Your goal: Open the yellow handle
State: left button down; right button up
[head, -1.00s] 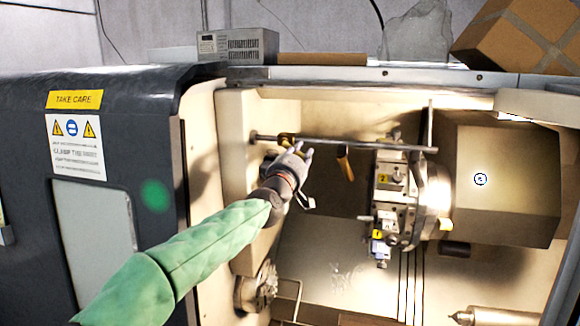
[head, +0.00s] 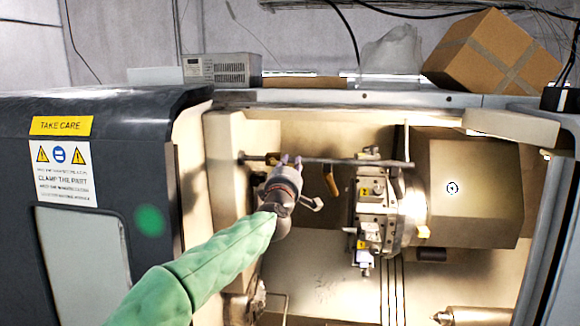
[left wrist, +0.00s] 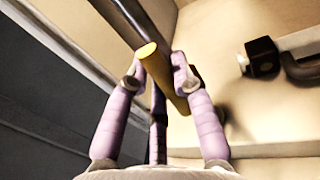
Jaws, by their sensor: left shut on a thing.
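The yellow handle (left wrist: 165,72) shows in the left wrist view between the two purple fingers of my left gripper (left wrist: 160,76). A finger lies on each side of it, and its rounded yellow end is in plain sight. A dark bar runs close behind it. In the head view my left gripper (head: 290,160) is at the metal rail (head: 340,162) inside the machine, near the rail's left end. A small yellow-brown part of the handle (head: 274,158) shows beside the fingers; the rest is hidden by the gripper. My right gripper is in neither view.
The tool turret (head: 375,205) stands to the right of my gripper, with a grey housing (head: 475,190) beyond it. The dark door (head: 120,185) with warning signs is at left.

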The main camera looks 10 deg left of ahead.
pick_arm(q)
jog(key=c, duration=1)
grip_release()
jog(key=shift+a, duration=0.1)
jog(key=shift+s, duration=0.1)
jog(key=s, duration=0.3)
jog(key=s+f, duration=0.1)
jog(key=s, duration=0.3)
jog(key=s+f, duration=0.1)
jog(key=s, duration=0.3)
jog(key=shift+s+a+f, duration=0.25)
jog(key=shift+a, duration=0.05)
